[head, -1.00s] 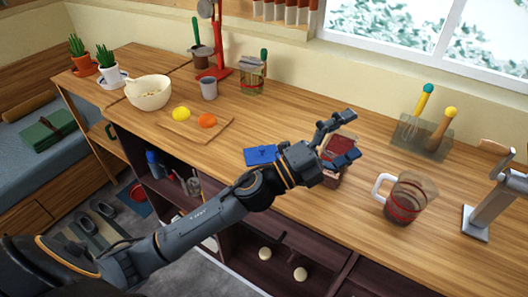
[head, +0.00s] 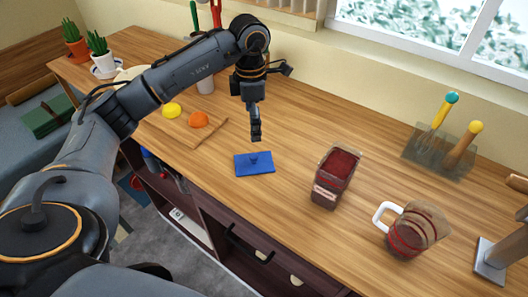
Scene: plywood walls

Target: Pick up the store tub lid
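The blue lid (head: 254,168) lies flat on the wooden counter, with a small raised knob in its middle. An open tub (head: 337,178) filled with something dark red stands apart from it to the right. My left gripper (head: 256,136) points down just behind the lid in the picture, seemingly above the counter and not touching the lid. I see it nearly edge-on, so the gap between its fingers does not show; nothing is visibly held. My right gripper is out of view.
A glass jug (head: 412,230) with a white handle stands right of the tub, near a grey stand (head: 492,258). A holder (head: 440,152) with two knobbed tools is at the back. A board (head: 185,132) with yellow and orange fruits lies left. The counter around the lid is clear.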

